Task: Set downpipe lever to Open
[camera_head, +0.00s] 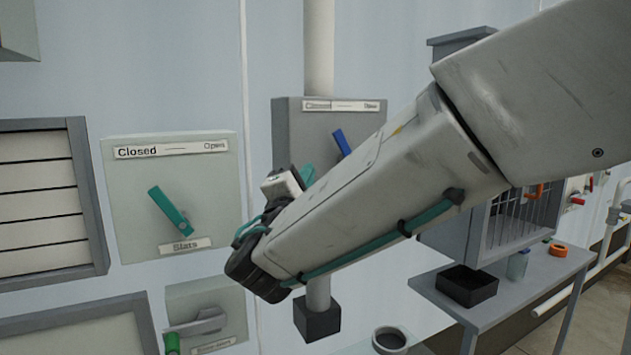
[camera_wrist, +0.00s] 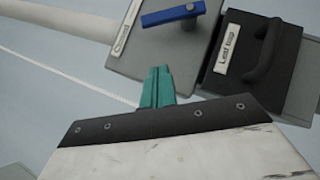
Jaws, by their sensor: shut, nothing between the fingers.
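The blue lever (camera_head: 342,142) is on a grey box (camera_head: 288,135) fixed to the white downpipe. Its free end tilts up and left, towards the Closed end of the box's Closed–Open label (camera_head: 340,105). My forearm hides the lower part of this box. The blue lever also shows at the top of the wrist view (camera_wrist: 170,16), its tip pointing towards the Closed label (camera_wrist: 128,27). My gripper (camera_head: 307,174) has teal fingers, just left of and below the lever in the head view. In the wrist view the fingers (camera_wrist: 157,86) are together and empty, apart from the lever.
Left is a pale panel with a teal lever (camera_head: 170,211) labelled Slats, also tilted towards Closed. Below it is a smaller handled box (camera_head: 205,318). A dark Leaf trap box (camera_wrist: 280,75) adjoins the grey box. A bench with a black tray (camera_head: 467,287) stands right.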

